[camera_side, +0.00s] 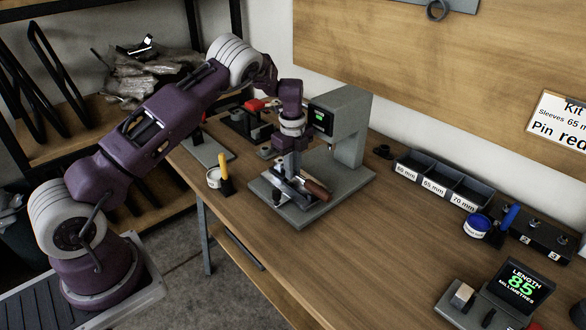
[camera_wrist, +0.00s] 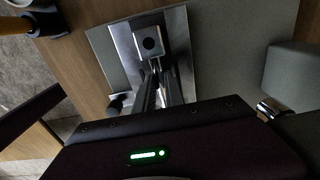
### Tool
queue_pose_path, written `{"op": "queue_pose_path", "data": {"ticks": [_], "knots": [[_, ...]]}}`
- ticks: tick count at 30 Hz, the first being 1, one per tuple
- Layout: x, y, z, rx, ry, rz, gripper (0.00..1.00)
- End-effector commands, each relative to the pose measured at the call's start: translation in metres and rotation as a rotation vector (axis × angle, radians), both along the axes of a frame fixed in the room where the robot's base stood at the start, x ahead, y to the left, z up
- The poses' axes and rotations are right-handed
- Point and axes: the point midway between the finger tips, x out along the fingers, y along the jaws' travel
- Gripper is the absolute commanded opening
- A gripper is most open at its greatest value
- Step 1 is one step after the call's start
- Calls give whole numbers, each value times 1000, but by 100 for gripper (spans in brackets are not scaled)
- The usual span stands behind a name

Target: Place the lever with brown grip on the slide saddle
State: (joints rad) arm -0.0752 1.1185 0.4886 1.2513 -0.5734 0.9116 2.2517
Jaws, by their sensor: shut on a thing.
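The lever with brown grip (camera_side: 316,189) is at the middle of the work area, its brown end pointing to the lower right. My gripper (camera_side: 291,176) points down and is shut on the lever, just above or at the slide saddle (camera_side: 288,192). Whether the lever touches the saddle I cannot tell. The brown grip is hidden in that view.
The saddle is on a grey base plate (camera_side: 345,190) with an upright press column (camera_side: 347,125) close behind my gripper. A cup (camera_side: 214,177) and a yellow-handled tool (camera_side: 225,172) stand left. Labelled bins (camera_side: 443,180) stand right.

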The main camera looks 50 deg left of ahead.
Motion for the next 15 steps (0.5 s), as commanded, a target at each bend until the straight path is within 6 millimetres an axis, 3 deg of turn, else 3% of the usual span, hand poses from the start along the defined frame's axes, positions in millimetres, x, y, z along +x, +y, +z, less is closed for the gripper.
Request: {"op": "queue_pose_path", "data": {"ticks": [7, 8, 11, 15], "knots": [[1, 0, -1, 0, -2, 0, 0], [0, 0, -2, -1, -1, -1, 16], [0, 0, -1, 0, -1, -1, 36], [0, 0, -1, 0, -1, -1, 36]]}}
